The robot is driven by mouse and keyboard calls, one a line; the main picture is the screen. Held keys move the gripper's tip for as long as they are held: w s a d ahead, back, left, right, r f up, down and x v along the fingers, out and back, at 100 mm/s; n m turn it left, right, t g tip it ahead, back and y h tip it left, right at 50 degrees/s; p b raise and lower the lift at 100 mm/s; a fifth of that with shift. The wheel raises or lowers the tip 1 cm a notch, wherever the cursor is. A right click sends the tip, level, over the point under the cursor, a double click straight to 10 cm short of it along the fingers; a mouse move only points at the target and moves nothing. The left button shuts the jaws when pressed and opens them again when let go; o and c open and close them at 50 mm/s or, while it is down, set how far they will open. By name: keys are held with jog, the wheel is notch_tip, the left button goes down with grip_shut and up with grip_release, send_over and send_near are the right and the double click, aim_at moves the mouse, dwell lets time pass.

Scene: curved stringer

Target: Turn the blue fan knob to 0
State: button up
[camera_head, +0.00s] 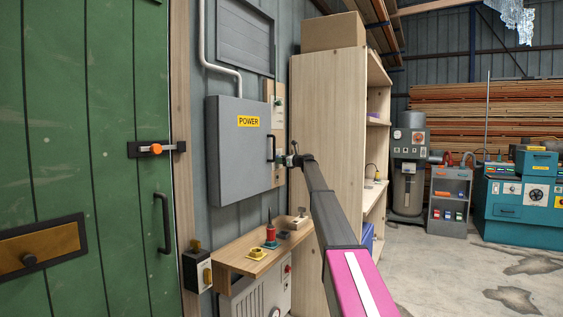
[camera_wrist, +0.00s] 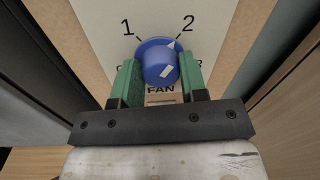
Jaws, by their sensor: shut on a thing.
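The blue fan knob (camera_wrist: 160,63) is on a pale plate, above the label FAN, in the wrist view. Its white marks slant up and right, roughly toward the 2. The numbers 1 and 2 show above it; marks at either side are mostly hidden by my fingers. My gripper (camera_wrist: 160,82) has a green finger on each side of the knob and is shut on it. In the head view my gripper (camera_head: 288,160) is at the wooden panel (camera_head: 278,112) right of the grey power box, and the knob is hard to make out there.
The grey power box (camera_head: 238,150) with a handle stands close left of my gripper. A tall wooden shelf (camera_head: 325,130) stands close right. The floor at right is open.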

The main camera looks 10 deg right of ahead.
jog(key=n, duration=0.9)
jog(key=n+g+y, duration=0.1)
jog(key=n, duration=1.8)
jog(key=shift+d+f+n+g+y, duration=0.1)
jog(key=shift+f+n+g+y, duration=0.05)
jog(key=shift+n+g+y, duration=0.2)
jog(key=shift+n, duration=0.25)
jog(key=o, duration=0.9)
jog(key=v, duration=1)
jog(key=shift+s+d, duration=0.15)
jog(key=shift+d, duration=0.15)
